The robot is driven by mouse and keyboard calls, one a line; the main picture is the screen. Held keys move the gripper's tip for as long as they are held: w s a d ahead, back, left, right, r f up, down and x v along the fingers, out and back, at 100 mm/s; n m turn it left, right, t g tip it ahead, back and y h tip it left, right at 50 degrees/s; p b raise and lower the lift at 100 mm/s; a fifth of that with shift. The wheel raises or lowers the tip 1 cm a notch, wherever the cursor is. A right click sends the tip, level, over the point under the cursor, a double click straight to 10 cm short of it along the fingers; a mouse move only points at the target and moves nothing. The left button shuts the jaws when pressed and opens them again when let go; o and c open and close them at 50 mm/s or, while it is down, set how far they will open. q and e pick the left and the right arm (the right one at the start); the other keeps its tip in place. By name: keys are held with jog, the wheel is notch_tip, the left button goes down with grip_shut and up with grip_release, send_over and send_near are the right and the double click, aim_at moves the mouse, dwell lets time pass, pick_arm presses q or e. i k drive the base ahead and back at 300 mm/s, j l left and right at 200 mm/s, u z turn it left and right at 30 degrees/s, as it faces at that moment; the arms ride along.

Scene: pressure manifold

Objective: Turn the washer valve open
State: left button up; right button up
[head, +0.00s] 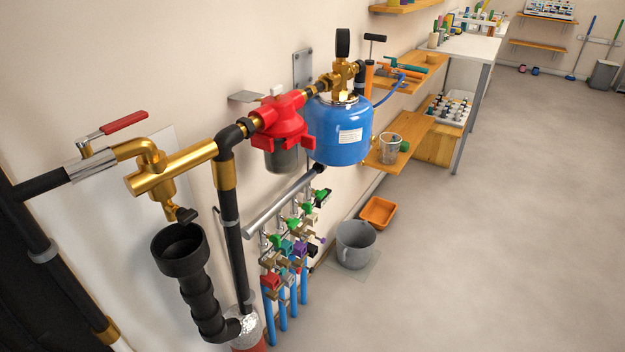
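Neither of my grippers shows in the head view. A pressure manifold (280,215) with a grey bar hangs on the wall. Below it are several small valves with coloured handles: green (276,241), blue (287,247), purple and red (270,281) among them. Blue pipes (282,311) run down from them. No readable label shows which one is the washer valve, and their handle positions are too small to tell. A separate valve with a red lever (125,122) sits on the brass pipe (175,167) at the upper left.
A red filter housing (280,118) and a blue tank (339,130) stand out above the manifold. A black funnel and corrugated drain (200,295) hang to its left. A grey bucket (354,244) and orange tray (378,212) are on the floor. The floor at right is clear.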

aim_at(319, 194)
jog(key=i+l+u, duration=0.1)
jog(key=u, duration=0.5)
jog(key=i+l+u, duration=0.25)
jog(key=l+u, duration=0.2)
jog(key=l, duration=0.25)
jog(key=i+l+u, duration=0.15)
jog(key=l, duration=0.35)
jog(key=l+u, duration=0.1)
jog(key=l, duration=0.4)
jog(key=i+l+u, duration=0.15)
jog(key=l, duration=0.4)
jog(key=i+l, duration=0.1)
jog(key=l, duration=1.4)
jog(key=i+l, duration=0.15)
jog(key=l, duration=0.6)
